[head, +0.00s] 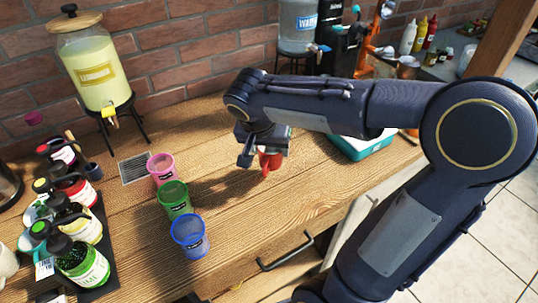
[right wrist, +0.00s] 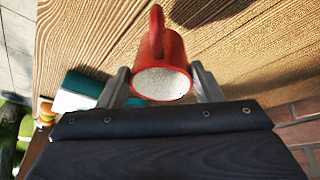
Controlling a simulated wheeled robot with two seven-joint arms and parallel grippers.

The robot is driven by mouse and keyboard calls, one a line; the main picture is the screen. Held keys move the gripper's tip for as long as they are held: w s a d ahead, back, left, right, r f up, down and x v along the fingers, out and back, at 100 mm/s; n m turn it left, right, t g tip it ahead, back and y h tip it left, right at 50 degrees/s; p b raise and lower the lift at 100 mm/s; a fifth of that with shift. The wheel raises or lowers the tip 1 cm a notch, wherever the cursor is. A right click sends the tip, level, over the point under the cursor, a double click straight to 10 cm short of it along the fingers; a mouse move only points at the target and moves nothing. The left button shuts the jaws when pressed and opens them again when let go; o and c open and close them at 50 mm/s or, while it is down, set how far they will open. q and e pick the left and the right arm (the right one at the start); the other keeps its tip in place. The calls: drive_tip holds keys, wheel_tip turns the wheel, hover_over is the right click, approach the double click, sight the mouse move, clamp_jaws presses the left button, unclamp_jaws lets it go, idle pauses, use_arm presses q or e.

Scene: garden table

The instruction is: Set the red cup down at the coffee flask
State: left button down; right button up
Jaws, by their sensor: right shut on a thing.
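The red cup (head: 270,161) is in my right gripper (head: 262,151), over the middle right part of the wooden table. In the right wrist view the red cup (right wrist: 163,48) sits between the two fingers, with its pale inside facing the camera and its handle on the far side. The gripper and arm hide much of the cup in the head view. I cannot tell its exact height above the table. A dark rounded vessel (head: 8,186), cut off by the left edge, may be the coffee flask; its label is not visible. My left gripper is not in view.
A lemonade dispenser (head: 92,72) stands at the back left. Pink (head: 161,168), green (head: 175,199) and blue (head: 189,236) cups stand in a row near a metal grate (head: 134,168). Several bottles crowd the left. A teal-and-white box (head: 362,146) is on the right.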

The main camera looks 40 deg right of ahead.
sight(269, 157)
drive_tip(key=shift+w+d+f, duration=0.25)
drive_tip(key=shift+w+f, duration=0.05)
drive_tip(key=shift+f, duration=0.25)
drive_tip(key=shift+w+d+f, duration=0.1)
drive_tip(key=shift+w+f, duration=0.05)
drive_tip(key=shift+f, duration=1.5)
drive_tip(key=shift+f, duration=0.1)
drive_tip(key=shift+f, duration=0.1)
drive_tip(key=o, duration=1.1)
drive_tip(key=shift+c, duration=0.2)
